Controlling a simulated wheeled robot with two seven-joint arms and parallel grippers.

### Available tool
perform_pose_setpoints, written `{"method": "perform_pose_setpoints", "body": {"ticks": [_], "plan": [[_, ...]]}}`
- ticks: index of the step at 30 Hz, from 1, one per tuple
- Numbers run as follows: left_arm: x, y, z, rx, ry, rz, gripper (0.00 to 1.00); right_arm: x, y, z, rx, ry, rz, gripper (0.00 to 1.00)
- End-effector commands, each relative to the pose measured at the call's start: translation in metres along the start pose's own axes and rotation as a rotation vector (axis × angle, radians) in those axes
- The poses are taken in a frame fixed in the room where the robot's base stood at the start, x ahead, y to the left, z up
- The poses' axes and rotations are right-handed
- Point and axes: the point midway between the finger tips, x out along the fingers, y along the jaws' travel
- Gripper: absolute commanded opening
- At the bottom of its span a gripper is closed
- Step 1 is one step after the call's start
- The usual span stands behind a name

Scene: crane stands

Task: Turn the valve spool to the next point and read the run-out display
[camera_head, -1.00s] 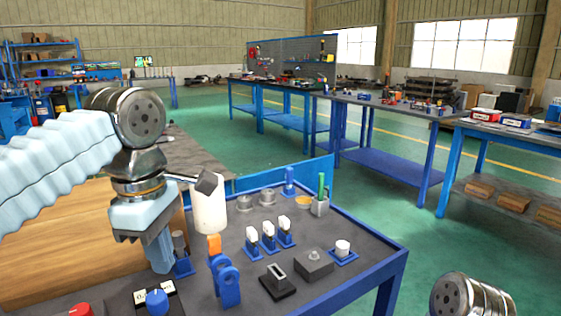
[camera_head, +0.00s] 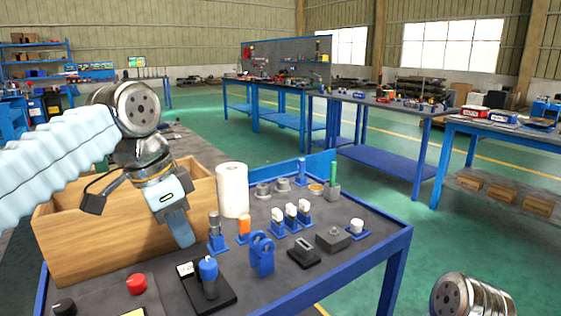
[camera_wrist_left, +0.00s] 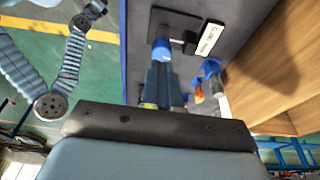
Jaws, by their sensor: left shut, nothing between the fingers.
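A black fixture plate (camera_head: 228,297) lies near the front of the bench. On it stand a blue upright cylinder (camera_head: 208,270), apparently the valve spool, and a small white display (camera_head: 186,269). In the left wrist view the blue cylinder (camera_wrist_left: 161,50) is just beyond the fingertips, and the display (camera_wrist_left: 209,38) is beside it; its digits are too small to read surely. My left gripper (camera_head: 184,238) is shut and empty, tilted, above and left of the cylinder in the head view. It also shows in the wrist view (camera_wrist_left: 161,88). My right gripper is out of view.
A wooden box (camera_head: 120,240) stands close behind my left gripper. A red button (camera_head: 136,284), a blue ring stand (camera_head: 262,256), a white roll (camera_head: 232,190) and several small blue holders stand around the fixture.

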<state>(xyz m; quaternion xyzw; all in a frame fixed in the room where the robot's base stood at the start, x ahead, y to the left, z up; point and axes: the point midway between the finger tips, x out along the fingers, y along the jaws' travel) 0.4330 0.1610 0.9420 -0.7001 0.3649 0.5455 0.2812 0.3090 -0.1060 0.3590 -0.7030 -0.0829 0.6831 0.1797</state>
Motion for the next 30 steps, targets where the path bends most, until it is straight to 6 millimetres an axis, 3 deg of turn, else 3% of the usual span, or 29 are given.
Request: {"method": "perform_pose_setpoints", "body": {"ticks": [8, 13, 18, 30], "plan": [[0.019, 0.0, 0.005, 0.021, 0.0, 0.002, 0.0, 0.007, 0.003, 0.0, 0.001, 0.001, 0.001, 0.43], [0.046, -0.001, 0.012, 0.019, 0.002, 0.001, 0.0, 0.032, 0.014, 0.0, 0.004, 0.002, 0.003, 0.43], [0.064, 0.0, 0.016, 0.02, 0.001, 0.001, 0.0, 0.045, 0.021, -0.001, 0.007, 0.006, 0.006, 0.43], [0.068, 0.0, 0.017, 0.02, 0.001, 0.001, 0.0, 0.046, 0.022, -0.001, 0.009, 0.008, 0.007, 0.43]]}}
